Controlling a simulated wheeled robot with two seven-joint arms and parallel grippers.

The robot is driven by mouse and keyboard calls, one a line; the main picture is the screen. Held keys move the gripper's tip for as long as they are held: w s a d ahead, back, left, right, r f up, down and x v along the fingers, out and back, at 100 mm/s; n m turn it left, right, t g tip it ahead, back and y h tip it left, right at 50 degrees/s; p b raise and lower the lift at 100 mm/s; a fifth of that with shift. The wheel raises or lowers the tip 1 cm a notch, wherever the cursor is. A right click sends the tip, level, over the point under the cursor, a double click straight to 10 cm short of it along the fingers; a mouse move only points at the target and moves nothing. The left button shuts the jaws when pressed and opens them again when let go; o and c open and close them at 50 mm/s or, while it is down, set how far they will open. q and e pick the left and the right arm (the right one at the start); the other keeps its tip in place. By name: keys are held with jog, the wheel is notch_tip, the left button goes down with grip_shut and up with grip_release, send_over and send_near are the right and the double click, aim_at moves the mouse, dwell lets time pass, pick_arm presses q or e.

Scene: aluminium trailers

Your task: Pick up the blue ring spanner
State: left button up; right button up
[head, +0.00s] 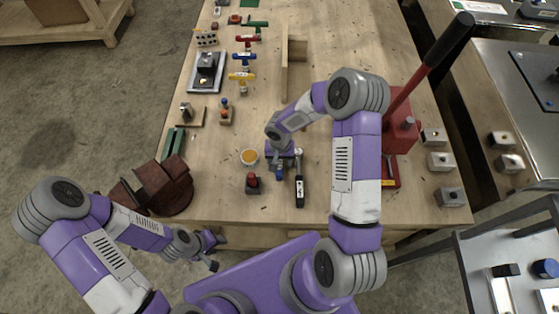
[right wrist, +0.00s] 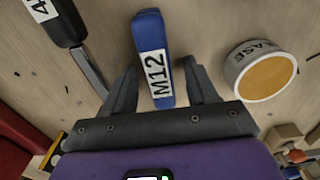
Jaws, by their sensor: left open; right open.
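The blue ring spanner shows its blue handle with a white M12 label in the right wrist view (right wrist: 151,35), and a small blue part of it shows in the head view (head: 279,176). The rest of it is hidden by my gripper and arm. My right gripper (right wrist: 160,75) is open, with one finger on each side of the blue handle and visible gaps to it. In the head view it is over the near part of the bench (head: 225,205). My left gripper (head: 216,252) is open and empty, low in front of the bench's near edge.
A black-handled tool (head: 299,188) lies close to the right of the spanner. A grease tin (head: 249,157) and a small red-topped block (head: 253,184) are to its left. A brown vise (head: 165,185) and a red lever press (head: 402,130) flank the area.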

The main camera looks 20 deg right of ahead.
grip_shut()
dwell(0.3)
